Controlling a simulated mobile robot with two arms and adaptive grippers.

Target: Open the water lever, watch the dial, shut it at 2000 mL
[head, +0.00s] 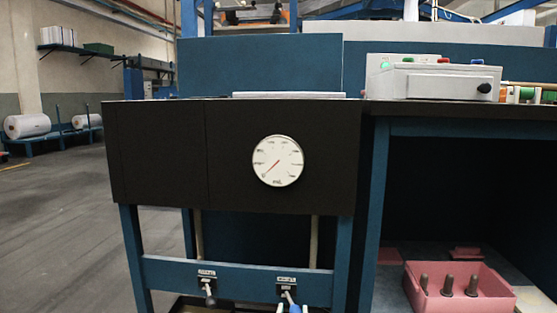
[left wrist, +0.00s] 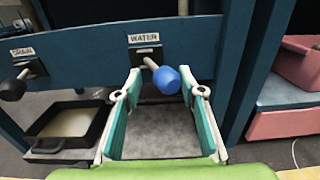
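The round white dial (head: 278,161) is on the dark tank front; its red needle points to the lower left, near the scale's start. The water lever, labelled WATER, has a blue knob (left wrist: 167,80) on a pale rod, sticking out from the blue crossbar. My left gripper (left wrist: 161,90) is open, its teal-padded fingers on either side of the blue knob, with visible gaps. In the head view only its fingertips (head: 294,307) show at the bottom edge. The drain lever (left wrist: 14,88), labelled DRAIN, has a black knob. My right gripper is not seen.
A black tray (left wrist: 67,126) with pale contents sits on the floor below the drain lever. A pink crate (head: 460,291) with several dark pegs stands at the lower right. A grey control box (head: 437,78) is on the bench. The floor (head: 75,200) at left is clear.

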